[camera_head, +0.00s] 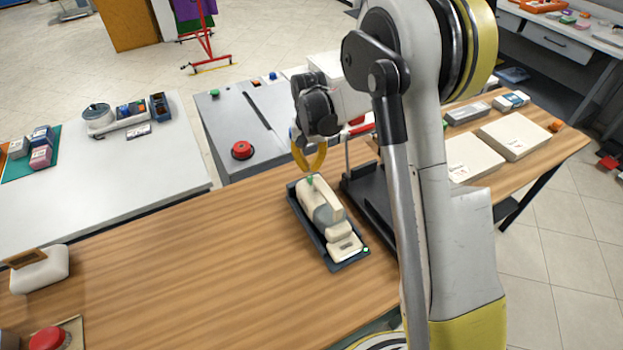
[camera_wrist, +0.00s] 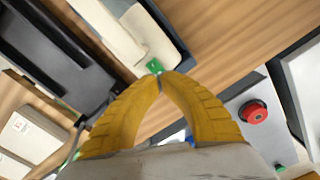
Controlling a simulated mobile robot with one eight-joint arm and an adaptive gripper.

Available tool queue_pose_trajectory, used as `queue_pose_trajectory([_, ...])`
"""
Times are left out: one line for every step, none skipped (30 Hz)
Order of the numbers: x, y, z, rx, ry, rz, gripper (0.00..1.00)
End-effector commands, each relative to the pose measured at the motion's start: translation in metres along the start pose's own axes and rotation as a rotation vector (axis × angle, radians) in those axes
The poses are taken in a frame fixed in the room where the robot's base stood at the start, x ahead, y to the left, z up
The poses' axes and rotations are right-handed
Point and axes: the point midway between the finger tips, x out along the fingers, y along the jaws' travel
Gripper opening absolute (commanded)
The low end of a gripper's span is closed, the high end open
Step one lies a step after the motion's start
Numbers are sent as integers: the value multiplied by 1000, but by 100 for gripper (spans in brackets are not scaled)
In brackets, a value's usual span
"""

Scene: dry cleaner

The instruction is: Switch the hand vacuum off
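The cream and grey hand vacuum (camera_head: 322,208) lies in a dark blue tray (camera_head: 308,224) on the wooden table. A small green switch (camera_head: 310,181) sits at its far end. In the wrist view the vacuum (camera_wrist: 112,30) is at the top, partly cut off, and the green switch (camera_wrist: 155,66) shows right by my fingertips. My gripper (camera_head: 310,172) has yellow fingers and is over the vacuum's far end. In the wrist view its tips (camera_wrist: 160,76) meet, with nothing visible between them. I cannot tell whether they touch the switch.
A black stand (camera_head: 366,192) is close on the vacuum's right. A grey unit with a red button (camera_head: 242,150) is behind the table. Pale boxes (camera_head: 514,135) lie at the right. Another red button (camera_head: 47,339) is at the front left. The table's middle left is clear.

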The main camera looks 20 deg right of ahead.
Motion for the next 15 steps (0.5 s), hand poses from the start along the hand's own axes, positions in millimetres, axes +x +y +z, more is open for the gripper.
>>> queue_pose_trajectory([1,0,0,0,0,0,0])
queue_pose_trajectory([1,0,0,0,0,0,0])
queue_pose_trajectory([2,0,0,0,0,0,0])
queue_pose_trajectory([2,0,0,0,0,0,0])
queue_pose_trajectory([3,0,0,0,0,0,0])
queue_pose_trajectory([3,0,0,0,0,0,0])
queue_pose_trajectory([4,0,0,0,0,0,0])
queue_pose_trajectory([4,0,0,0,0,0,0])
queue_pose_trajectory([5,0,0,0,0,0,0])
queue_pose_trajectory([5,0,0,0,0,0,0])
queue_pose_trajectory([6,0,0,0,0,0,0])
queue_pose_trajectory([6,0,0,0,0,0,0])
queue_pose_trajectory([7,0,0,0,0,0,0])
queue_pose_trajectory([7,0,0,0,0,0,0])
queue_pose_trajectory([8,0,0,0,0,0,0])
